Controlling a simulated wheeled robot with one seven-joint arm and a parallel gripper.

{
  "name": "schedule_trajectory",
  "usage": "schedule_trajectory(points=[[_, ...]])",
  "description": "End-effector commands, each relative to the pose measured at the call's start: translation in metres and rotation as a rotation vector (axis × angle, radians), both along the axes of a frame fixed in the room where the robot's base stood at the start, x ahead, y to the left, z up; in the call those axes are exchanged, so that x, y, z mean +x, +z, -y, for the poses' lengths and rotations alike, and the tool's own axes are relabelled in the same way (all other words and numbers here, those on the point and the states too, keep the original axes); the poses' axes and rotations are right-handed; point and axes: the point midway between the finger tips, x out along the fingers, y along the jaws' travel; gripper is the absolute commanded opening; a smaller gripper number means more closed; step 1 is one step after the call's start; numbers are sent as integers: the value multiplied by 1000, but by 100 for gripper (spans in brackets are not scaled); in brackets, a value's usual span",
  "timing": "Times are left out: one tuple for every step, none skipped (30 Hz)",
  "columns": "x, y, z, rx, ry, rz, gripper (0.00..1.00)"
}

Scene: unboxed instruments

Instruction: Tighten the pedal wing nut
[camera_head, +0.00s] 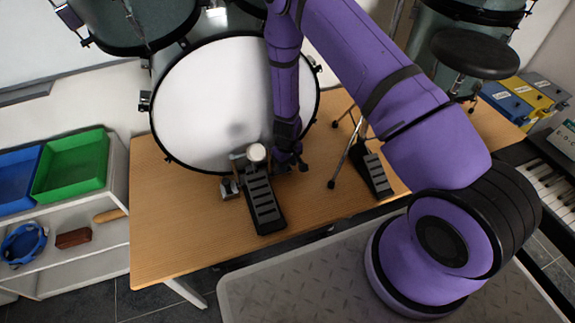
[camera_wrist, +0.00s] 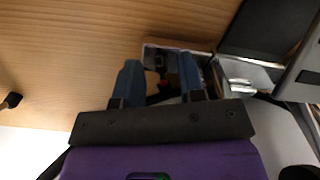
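The bass drum pedal (camera_head: 263,203) stands on the wooden table at the foot of the white-headed bass drum, its round beater (camera_head: 257,152) upright. In the head view my gripper (camera_head: 289,155) hangs low just right of the beater, against the drum; its fingertips are hard to make out. In the wrist view my gripper (camera_wrist: 161,70) has two blue fingers apart, one on each side of a small dark fitting (camera_wrist: 158,60) on the pedal's base. This may be the wing nut, but it is too dark to be sure. I cannot tell whether the fingers touch it.
The white drum head (camera_head: 210,105) is close beside my gripper. A second pedal with thin metal legs (camera_head: 374,172) stands to the right. Bins, including a green one (camera_head: 72,166), are on a shelf at left; a keyboard (camera_head: 552,195) is at right. The table's front left (camera_head: 185,235) is clear.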

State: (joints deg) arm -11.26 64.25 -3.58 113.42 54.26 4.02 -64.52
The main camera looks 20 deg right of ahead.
Motion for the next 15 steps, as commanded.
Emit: schedule_trajectory(points=[[0, -4, 1, 0, -2, -1, 36], [-1, -6, 1, 0, -2, -1, 36], [-1, -8, 1, -1, -2, -1, 36], [0, -9, 1, -1, -2, -1, 36], [0, -9, 1, -1, -1, -1, 36], [0, -10, 1, -1, -1, 0, 36], [0, -10, 1, -1, -1, 0, 36], [0, -10, 1, -1, -1, 0, 36], [0, -10, 1, -1, -1, 0, 36], [0, -10, 1, -1, -1, 0, 36], [0, -10, 1, -1, -1, 0, 36], [0, -10, 1, -1, -1, 0, 36], [0, -10, 1, -1, -1, 0, 36], [0, -10, 1, -1, -1, 0, 32], [0, -10, 1, -1, -1, 0, 23]])
